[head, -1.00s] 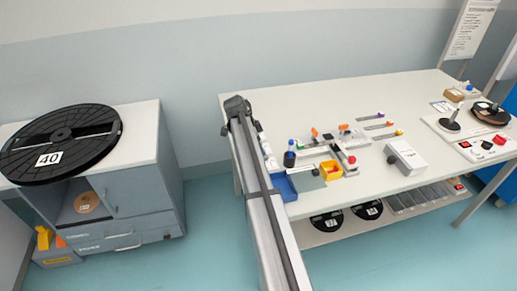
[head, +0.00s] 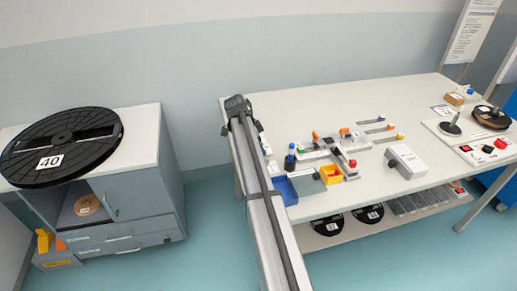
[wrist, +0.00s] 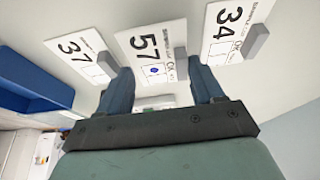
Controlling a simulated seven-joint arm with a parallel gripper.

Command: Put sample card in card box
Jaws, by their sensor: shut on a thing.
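In the wrist view, the sample card marked 57 (wrist: 150,42) is between the two fingers of my gripper (wrist: 162,85), and the jaws are shut on it. A card marked 37 (wrist: 72,48) lies to its left and a card marked 34 (wrist: 225,22) to its right, both with a grey block on them. An open blue box (wrist: 35,72) is at the left of the wrist view. A blue box also shows in the head view (head: 286,190), beside my arm at the table's front edge. My gripper is mostly hidden behind my arm there.
A cabinet with a large black reel (head: 62,145) stands to the left. The table's back is clear.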

